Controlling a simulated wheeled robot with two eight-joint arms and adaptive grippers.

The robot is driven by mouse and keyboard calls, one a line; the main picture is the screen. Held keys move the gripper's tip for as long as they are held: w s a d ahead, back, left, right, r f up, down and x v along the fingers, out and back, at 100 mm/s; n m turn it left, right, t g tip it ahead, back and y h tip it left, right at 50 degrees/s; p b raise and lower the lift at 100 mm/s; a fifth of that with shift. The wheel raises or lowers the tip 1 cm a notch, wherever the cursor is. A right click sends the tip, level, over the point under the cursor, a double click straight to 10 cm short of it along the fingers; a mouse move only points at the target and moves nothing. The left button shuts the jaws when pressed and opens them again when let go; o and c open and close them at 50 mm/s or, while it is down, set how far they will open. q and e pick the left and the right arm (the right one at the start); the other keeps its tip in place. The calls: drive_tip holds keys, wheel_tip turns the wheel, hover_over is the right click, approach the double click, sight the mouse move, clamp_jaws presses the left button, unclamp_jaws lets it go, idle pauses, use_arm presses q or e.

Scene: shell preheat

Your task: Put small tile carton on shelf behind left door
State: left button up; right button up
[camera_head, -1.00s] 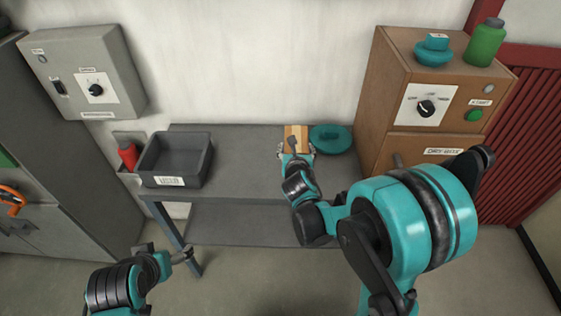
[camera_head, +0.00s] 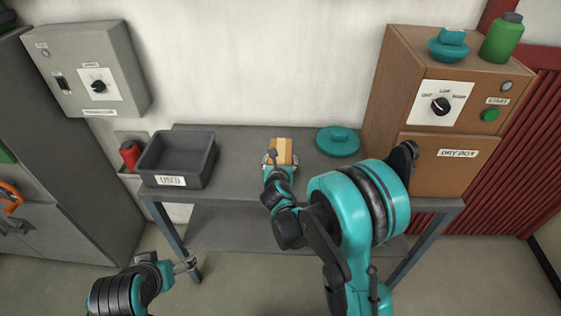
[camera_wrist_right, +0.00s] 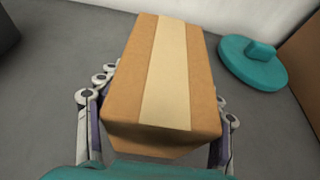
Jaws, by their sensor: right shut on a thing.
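The small tile carton (camera_head: 282,146) is a brown box with a pale tape stripe, over the grey bench. It fills the middle of the right wrist view (camera_wrist_right: 165,75). My right gripper (camera_head: 279,161) is shut on it, with a finger on each side at its near end. I cannot tell whether its underside touches the bench. My left gripper (camera_head: 186,265) hangs empty in front of the bench at lower left; its opening is too small to judge. A grey cabinet (camera_head: 75,180) stands at the far left; no door there is clearly marked.
On the bench (camera_head: 240,175) a dark bin labelled USED (camera_head: 205,165) stands left of the carton and a teal lid (camera_head: 338,141) lies to the right. A wooden cabinet (camera_head: 378,100) stands at the right. A control box (camera_head: 125,65) hangs on the wall. A red bottle (camera_head: 130,155) is by the bin.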

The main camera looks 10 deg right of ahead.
drive_tip(key=shift+f, duration=0.1)
drive_tip(key=o, duration=1.4)
drive_tip(key=shift+o, duration=0.2)
